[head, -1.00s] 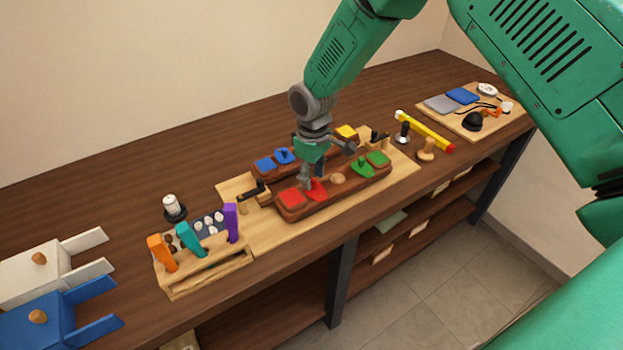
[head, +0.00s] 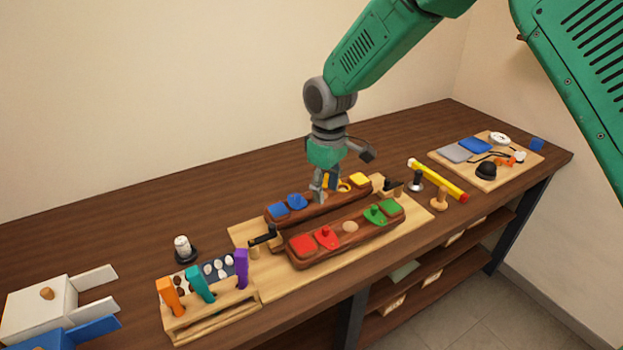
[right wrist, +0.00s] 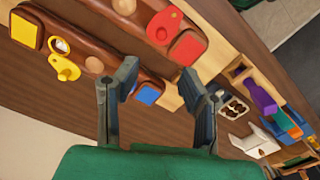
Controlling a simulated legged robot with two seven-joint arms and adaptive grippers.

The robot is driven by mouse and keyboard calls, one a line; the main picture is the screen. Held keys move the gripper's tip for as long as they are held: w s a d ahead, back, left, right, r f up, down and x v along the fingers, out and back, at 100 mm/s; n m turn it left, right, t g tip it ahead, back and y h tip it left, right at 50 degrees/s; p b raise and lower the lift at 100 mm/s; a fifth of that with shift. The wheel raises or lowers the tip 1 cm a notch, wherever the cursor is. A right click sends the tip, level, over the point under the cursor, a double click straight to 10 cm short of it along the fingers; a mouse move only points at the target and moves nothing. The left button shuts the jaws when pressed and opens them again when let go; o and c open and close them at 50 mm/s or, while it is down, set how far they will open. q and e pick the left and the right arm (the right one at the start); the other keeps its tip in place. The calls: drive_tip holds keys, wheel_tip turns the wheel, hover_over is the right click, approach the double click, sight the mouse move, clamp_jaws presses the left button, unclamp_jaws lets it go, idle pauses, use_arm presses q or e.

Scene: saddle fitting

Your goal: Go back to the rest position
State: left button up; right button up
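My right gripper (head: 326,192) hangs over the rear brown block (head: 330,205), between the blue saddle piece (head: 297,201) and the yellow pieces (head: 359,180). In the right wrist view its two fingers (right wrist: 159,76) stand apart with nothing between them. Whether the fingertips touch the rear block cannot be told. The front brown block (head: 350,242) carries a red pad (head: 303,245), a red saddle piece (head: 326,237), a green saddle piece (head: 375,215) and a green pad (head: 390,207). My left gripper is not in view.
A rack (head: 212,308) with orange, teal and purple handles stands front left, beside white and blue boxes (head: 45,300). A yellow level-like bar (head: 438,180) and stamps lie right. A board (head: 500,175) with small items is far right. The back left tabletop is clear.

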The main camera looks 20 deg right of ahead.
drive_tip(key=shift+f, duration=0.1)
drive_tip(key=s+f, duration=0.4)
drive_tip(key=f, duration=0.1)
drive_tip(key=s+a+f+m, duration=0.1)
drive_tip(key=s+f, duration=0.4)
drive_tip(key=f, duration=0.1)
drive_tip(key=s+a+f+m+y, duration=0.1)
drive_tip(key=s+f, duration=0.4)
drive_tip(key=shift+s+f, duration=0.1)
drive_tip(key=shift+f, duration=0.3)
drive_tip(key=s+d+f+m+h+b, duration=0.1)
drive_tip(key=s+d+f+m, duration=0.15)
drive_tip(key=s, duration=0.95)
drive_tip(key=s+d+f+m, duration=0.15)
drive_tip(key=s+f, duration=0.25)
drive_tip(key=s, duration=0.7)
wheel_tip(320, 180, down, 13)
drive_tip(key=w+a+n+b, duration=0.1)
drive_tip(key=w+a+b, duration=0.1)
drive_tip(key=b, duration=1.1)
drive_tip(key=shift+w+r+t, duration=0.15)
drive_tip(key=shift+w+t, duration=0.15)
drive_tip(key=shift+w, duration=0.1)
drive_tip(key=shift+w, duration=0.1)
